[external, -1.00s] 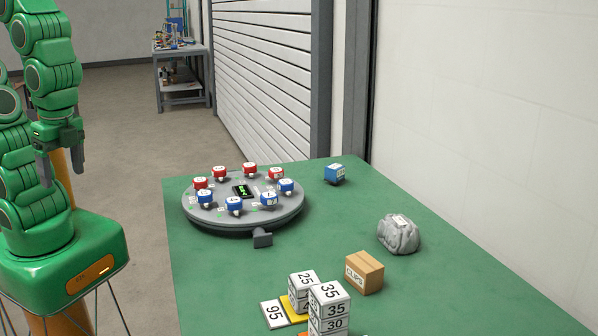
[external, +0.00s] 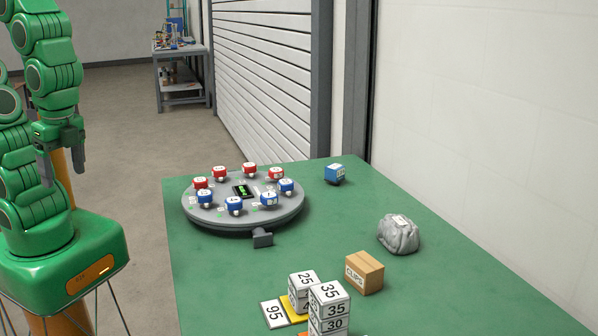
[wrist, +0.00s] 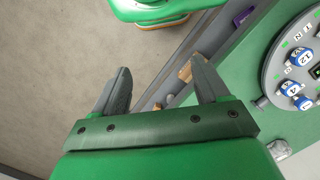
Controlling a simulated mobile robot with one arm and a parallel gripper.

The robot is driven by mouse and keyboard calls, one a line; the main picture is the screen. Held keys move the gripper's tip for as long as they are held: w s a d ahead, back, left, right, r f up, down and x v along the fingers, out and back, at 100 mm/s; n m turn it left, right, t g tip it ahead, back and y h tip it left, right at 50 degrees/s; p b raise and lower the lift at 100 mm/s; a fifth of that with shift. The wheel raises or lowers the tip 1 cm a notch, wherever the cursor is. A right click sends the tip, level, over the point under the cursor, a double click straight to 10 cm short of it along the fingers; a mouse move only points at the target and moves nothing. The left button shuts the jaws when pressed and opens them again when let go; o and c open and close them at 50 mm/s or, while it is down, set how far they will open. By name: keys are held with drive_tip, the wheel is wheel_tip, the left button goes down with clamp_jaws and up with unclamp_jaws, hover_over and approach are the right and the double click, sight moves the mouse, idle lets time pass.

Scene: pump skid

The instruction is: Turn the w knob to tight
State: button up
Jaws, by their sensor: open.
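A round grey turntable-like panel (external: 243,221) stands on the green table, with several red knobs (external: 249,169) along its far side and several blue knobs (external: 234,206) along its near side. A small dark display with green digits (external: 243,190) sits at its middle. The letters on the knobs are too small to read, so I cannot tell which is the w knob. In the wrist view, part of the panel (wrist: 272,72) shows at the right edge with blue knobs. My gripper (external: 62,172) is open and empty, left of the table and apart from the panel; it also shows in the wrist view (wrist: 160,80).
A blue block (external: 334,174) lies right of the panel. A grey rock (external: 398,234), a cardboard box (external: 364,273) and stacked number blocks (external: 329,308) stand nearer. A grey handle (external: 262,238) juts from the panel's front. The table's front left is clear.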

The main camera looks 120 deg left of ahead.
drive_tip(key=w+a+n, duration=0.3)
drive_tip(key=w+a, duration=1)
drive_tip(key=w, duration=0.4)
drive_tip(key=n+t, duration=0.2)
drive_tip(key=n, duration=0.6)
hover_over(285, 182)
drive_tip(key=f, duration=0.9)
drive_tip(key=shift+w+d+f, duration=0.15)
drive_tip(key=shift+d+f, duration=0.05)
drive_tip(key=shift+d, duration=0.2)
drive_tip(key=shift+a+f, duration=0.3)
drive_tip(key=shift+a, duration=0.15)
drive_tip(key=shift+s+f, duration=0.15)
drive_tip(key=shift+s, duration=0.05)
wheel_tip(285, 182, down, 7)
drive_tip(key=shift+f, duration=0.15)
